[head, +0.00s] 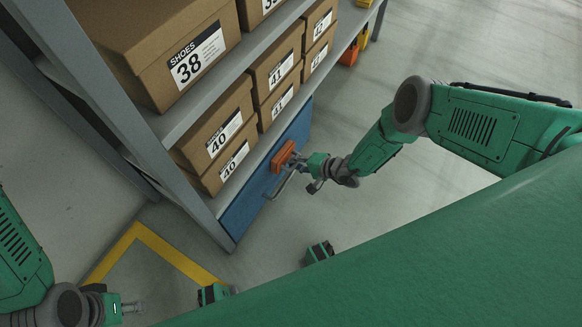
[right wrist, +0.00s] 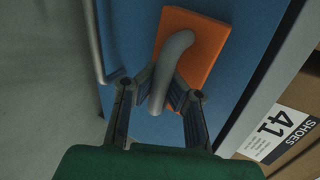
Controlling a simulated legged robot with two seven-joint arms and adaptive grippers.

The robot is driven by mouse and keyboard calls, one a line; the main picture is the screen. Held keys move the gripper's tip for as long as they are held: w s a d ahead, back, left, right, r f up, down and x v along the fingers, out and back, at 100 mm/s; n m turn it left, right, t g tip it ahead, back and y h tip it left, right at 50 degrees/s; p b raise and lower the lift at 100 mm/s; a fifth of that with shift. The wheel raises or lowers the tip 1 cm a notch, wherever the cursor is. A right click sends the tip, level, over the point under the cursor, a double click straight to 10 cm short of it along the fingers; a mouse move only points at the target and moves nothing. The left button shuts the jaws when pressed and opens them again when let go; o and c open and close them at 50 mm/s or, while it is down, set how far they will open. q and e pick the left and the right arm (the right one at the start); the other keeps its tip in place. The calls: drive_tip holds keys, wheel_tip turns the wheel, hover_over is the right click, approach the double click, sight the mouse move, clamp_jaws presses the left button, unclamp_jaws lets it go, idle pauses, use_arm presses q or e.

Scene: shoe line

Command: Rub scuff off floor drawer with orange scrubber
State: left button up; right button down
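The orange scrubber (head: 284,156) is a flat orange block with a grey curved handle. It lies against or very near the front of the blue floor drawer (head: 245,205); contact is not clear. In the right wrist view the scrubber (right wrist: 212,52) is in front of the blue drawer face (right wrist: 130,40). My right gripper (head: 297,160) has its fingers on either side of the grey handle (right wrist: 165,75) and appears shut on it. No scuff is visible; the scrubber may cover it. My left gripper (head: 133,308) is at the lower left, away from the drawer, its fingers small and unclear.
A grey shelf rack holds shoe boxes (head: 190,65) above the drawer. A metal bar handle (head: 281,183) sticks out from the drawer, beside the scrubber. Yellow floor tape (head: 180,262) marks the lower left.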

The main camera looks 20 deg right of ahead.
sight(298, 154)
drive_tip(key=w+d, duration=0.4)
drive_tip(key=d, duration=0.1)
drive_tip(key=shift+w+d, duration=0.35)
drive_tip(key=shift+d, duration=0.05)
idle(0.4)
drive_tip(key=s+a+p, duration=0.2)
drive_tip(key=a, duration=0.1)
drive_tip(key=shift+a+r, duration=0.15)
drive_tip(key=shift+a, duration=0.05)
drive_tip(key=shift+s+a+r+p, duration=0.1)
drive_tip(key=shift+s+a+p, duration=0.75)
drive_tip(key=shift+a, duration=0.2)
drive_tip(key=s+a+p, duration=0.4)
drive_tip(key=s+a, duration=0.3)
drive_tip(key=a, duration=0.1)
drive_tip(key=shift+s+a+f, duration=0.2)
drive_tip(key=shift+a, duration=0.15)
idle(0.3)
